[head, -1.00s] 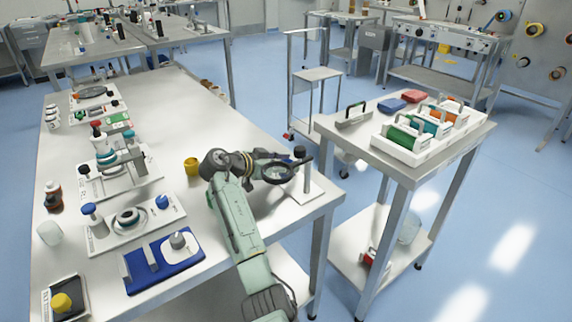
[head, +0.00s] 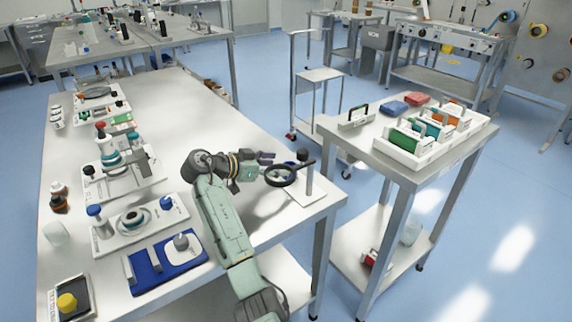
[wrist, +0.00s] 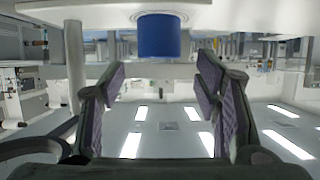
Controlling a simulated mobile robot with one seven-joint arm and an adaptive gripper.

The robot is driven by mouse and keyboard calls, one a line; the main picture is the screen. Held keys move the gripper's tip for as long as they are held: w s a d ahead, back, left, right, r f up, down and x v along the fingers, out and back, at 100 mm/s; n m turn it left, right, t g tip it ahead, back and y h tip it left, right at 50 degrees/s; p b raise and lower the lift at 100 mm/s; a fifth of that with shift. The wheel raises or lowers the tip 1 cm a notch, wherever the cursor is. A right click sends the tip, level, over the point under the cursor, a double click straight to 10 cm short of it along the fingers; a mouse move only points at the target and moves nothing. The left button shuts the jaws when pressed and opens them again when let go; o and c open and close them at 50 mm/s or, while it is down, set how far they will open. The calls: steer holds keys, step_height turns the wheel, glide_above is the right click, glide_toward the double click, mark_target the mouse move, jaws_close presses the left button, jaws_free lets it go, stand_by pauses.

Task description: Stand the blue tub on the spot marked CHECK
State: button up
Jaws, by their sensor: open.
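The blue tub (wrist: 162,36) shows in the wrist view, where the picture is upside down. It stands on a pale surface, ahead of my gripper and in line with the gap between the fingers, apart from them. In the head view I cannot pick the tub out clearly; the arm and a magnifier are around that place. My gripper (head: 270,160) is over the right part of the long table; both fingers, spread and empty, show in the wrist view (wrist: 160,85). I cannot read a CHECK mark in any view.
A magnifier on a post (head: 309,178) stands close beside my gripper, near the table's right edge. Fixtures and a blue board (head: 150,282) line the left side of the long table (head: 190,110). A side table at right holds a white rack (head: 408,155).

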steer(key=v, duration=0.6)
steer(key=shift+s+a+r, duration=0.1)
steer(key=shift+s+a, duration=0.05)
